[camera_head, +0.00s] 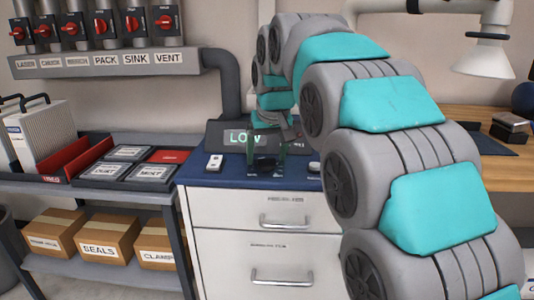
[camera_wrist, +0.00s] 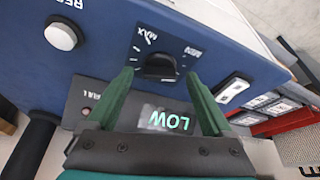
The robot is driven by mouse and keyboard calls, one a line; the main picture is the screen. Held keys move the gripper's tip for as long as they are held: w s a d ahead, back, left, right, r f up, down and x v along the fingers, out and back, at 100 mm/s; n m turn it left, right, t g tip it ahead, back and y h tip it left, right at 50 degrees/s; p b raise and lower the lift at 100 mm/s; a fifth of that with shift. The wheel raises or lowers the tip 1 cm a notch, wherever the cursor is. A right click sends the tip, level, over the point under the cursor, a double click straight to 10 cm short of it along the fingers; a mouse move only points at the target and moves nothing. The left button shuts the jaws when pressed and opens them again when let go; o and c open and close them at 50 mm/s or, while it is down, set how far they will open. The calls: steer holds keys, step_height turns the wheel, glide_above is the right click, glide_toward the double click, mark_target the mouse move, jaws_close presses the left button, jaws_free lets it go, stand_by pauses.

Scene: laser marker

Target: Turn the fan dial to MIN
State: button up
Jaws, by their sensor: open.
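The black fan dial (camera_wrist: 160,67) sits on the blue top in the wrist view, which shows the panel upside down. MAX is printed at its upper left and MIN at its upper right, with tick marks between. Its grip bar looks roughly level in the picture; I cannot tell which end is the pointer. My gripper (camera_wrist: 159,76) is open, its two green fingers on either side of the dial with gaps beside it. The display (camera_wrist: 168,120) reads LOW in green. In the head view the fingers (camera_head: 267,158) stand over the dial, mostly hiding it.
A round white button (camera_wrist: 62,37) and a white switch block (camera_wrist: 232,90) flank the dial. The switch block (camera_head: 215,162) also shows left of my gripper in the head view. A red-edged tray (camera_head: 70,160) and dark labelled plates lie further left.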

jaws_close()
stand_by(0.8)
